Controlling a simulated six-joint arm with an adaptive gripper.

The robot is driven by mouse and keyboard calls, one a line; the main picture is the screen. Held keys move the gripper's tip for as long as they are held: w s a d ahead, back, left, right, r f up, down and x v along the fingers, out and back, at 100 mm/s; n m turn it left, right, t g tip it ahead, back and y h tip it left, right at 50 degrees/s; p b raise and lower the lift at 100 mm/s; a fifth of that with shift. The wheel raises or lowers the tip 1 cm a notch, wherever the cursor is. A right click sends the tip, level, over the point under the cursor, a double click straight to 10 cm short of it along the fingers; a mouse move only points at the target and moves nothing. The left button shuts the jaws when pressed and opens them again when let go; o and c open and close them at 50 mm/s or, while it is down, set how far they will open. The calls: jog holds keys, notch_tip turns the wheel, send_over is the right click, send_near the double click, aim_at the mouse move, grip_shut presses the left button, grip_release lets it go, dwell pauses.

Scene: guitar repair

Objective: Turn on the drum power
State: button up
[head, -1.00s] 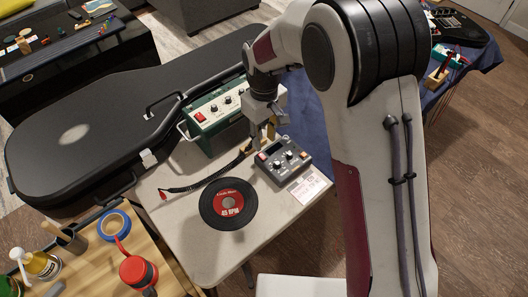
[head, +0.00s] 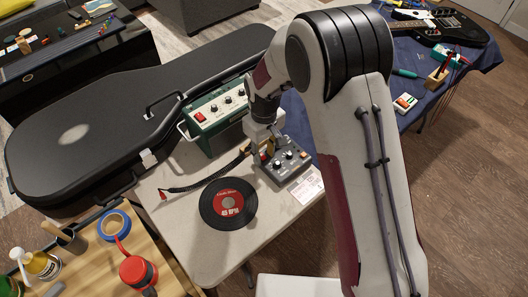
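A small grey box with several knobs (head: 287,164), which looks like the drum machine, sits on the white table. Its left end is partly hidden by my gripper, and a small red part shows there. My gripper (head: 262,155) points down at the box's left rear corner, very close to it; I cannot tell if it touches. The fingers are small and partly hidden, so their opening is unclear. A green box with a red switch and knobs (head: 216,117) stands behind, to the left of my gripper.
A black record with a red label (head: 228,203) and a dark coiled cable (head: 205,183) lie on the white table (head: 188,222). A black guitar case (head: 110,125) lies behind at left.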

grip_shut()
jog(key=shift+w+a+g+h, duration=0.1)
jog(key=shift+a+g+h, duration=0.05)
jog(key=shift+g+h, duration=0.25)
dwell(0.4)
grip_release()
jog(key=shift+r, duration=0.1)
jog(key=shift+t+y, duration=0.3)
dwell(0.6)
